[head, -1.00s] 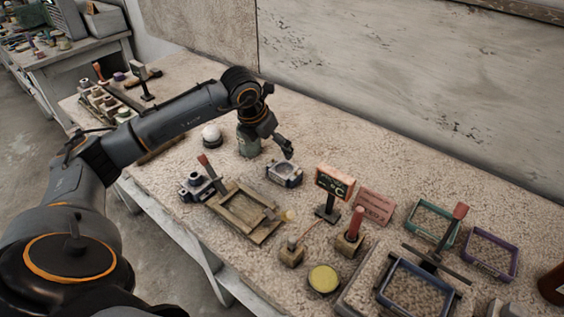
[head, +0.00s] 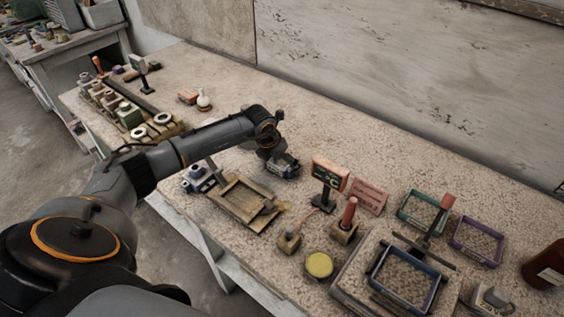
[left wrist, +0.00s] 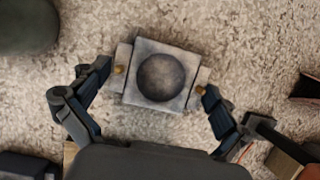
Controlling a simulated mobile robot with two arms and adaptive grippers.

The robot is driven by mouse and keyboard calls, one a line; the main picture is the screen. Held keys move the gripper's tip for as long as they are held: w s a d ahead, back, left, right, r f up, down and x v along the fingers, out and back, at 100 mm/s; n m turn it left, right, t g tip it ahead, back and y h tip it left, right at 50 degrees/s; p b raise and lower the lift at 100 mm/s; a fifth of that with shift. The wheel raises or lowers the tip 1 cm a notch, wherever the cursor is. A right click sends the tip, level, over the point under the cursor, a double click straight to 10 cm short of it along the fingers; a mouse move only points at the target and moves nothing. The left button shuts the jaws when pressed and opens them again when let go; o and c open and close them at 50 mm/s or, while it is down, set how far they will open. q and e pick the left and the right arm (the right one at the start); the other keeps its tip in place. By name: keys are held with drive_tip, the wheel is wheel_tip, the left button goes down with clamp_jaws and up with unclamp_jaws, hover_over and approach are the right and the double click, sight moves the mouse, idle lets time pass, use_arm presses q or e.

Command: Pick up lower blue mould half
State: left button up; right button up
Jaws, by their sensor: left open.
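The lower blue mould half (left wrist: 160,76) is a blue-grey square block with a round hollow in its top and a small brass pin at each side. It lies on the speckled bench. My left gripper (left wrist: 159,88) is open above it, with one finger on each side of the block. I see no clear contact between the fingers and the block. In the head view my left gripper (head: 277,157) points down over the mould half (head: 287,170) and partly hides it. My right gripper is not in view.
A wooden frame (head: 226,202) lies just in front of the mould half. A small display sign (head: 328,182) and a pink card (head: 368,195) stand to its right. A rounded green object (left wrist: 27,24) is close by in the wrist view.

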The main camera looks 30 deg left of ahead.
use_arm(q)
drive_tip(key=c, duration=0.3)
drive_tip(key=shift+r, duration=0.1)
drive_tip(key=c, duration=0.7)
drive_tip(key=shift+o, duration=0.2)
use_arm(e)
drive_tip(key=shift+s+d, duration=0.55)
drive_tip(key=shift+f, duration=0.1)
